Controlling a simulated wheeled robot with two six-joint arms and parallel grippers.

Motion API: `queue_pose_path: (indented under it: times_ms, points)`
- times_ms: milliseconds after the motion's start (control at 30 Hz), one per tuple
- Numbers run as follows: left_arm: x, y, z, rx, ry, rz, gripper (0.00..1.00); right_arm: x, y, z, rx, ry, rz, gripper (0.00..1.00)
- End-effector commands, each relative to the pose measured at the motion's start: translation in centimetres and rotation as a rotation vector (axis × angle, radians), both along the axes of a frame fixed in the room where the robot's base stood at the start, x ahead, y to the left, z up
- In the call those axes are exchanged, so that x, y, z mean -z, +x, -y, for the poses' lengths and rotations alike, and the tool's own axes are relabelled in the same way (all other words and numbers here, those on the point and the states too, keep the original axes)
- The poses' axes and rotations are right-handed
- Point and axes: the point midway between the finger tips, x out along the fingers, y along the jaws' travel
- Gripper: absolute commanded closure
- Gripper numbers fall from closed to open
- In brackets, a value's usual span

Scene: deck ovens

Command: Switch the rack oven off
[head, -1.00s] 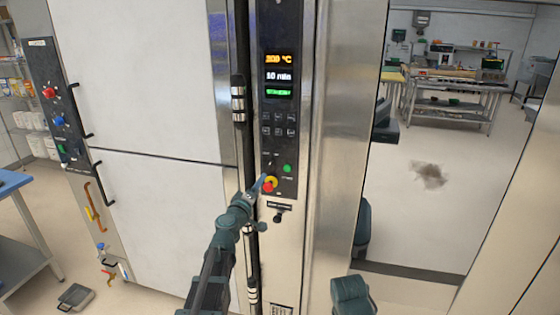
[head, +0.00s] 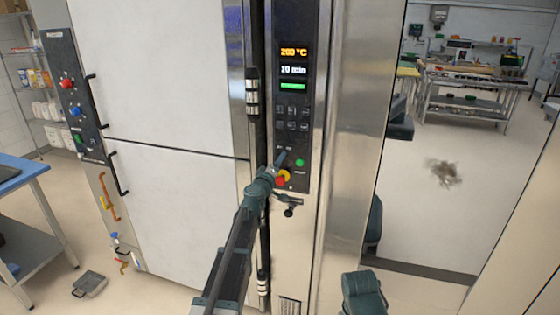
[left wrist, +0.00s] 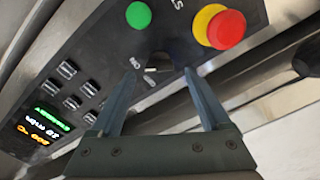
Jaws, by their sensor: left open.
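The rack oven's control panel (head: 292,90) stands upright on the steel front. Its display is lit, with orange 200 °C, white 10 min and a green bar. A green button (left wrist: 138,15) and a red stop button on a yellow ring (left wrist: 226,29) sit low on the panel; in the head view the green button (head: 299,162) is right of my gripper. A dark round switch (left wrist: 152,70) with a pale mark shows between my left fingertips. My left gripper (left wrist: 160,73) is open around it; contact cannot be told. In the head view my left gripper (head: 279,163) partly hides this area.
A black handle (head: 289,204) sticks out just below the panel. A tall door post with a hinge (head: 252,92) is to its left. A white deck oven (head: 160,80) with black handles fills the left. Open floor (head: 430,215) lies to the right.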

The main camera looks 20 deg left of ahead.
Motion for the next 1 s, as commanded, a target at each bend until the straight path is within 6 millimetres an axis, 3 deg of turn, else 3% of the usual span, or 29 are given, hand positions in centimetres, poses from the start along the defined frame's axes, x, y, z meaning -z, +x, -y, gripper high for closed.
queue_pose_path:
  times_ms: [33,167,500,933,1000]
  points:
    - [0.0,1.4,0.0,0.000,0.000,0.000,0.20,0.0,0.0,0.0,0.000,0.000,0.000,0.50]
    - [0.0,2.8,0.1,0.001,0.000,0.000,0.20,0.0,0.0,0.0,0.000,0.000,0.000,0.50]
    - [0.0,3.1,0.1,0.001,0.000,0.000,0.22,0.0,0.0,0.0,0.000,0.000,0.000,0.50]
    - [0.0,3.1,0.1,0.001,0.000,0.000,0.99,0.0,0.0,0.0,0.000,0.000,0.000,0.50]
    - [0.0,3.1,0.1,0.000,0.000,0.000,1.00,0.0,0.0,0.0,0.000,0.000,0.000,0.50]
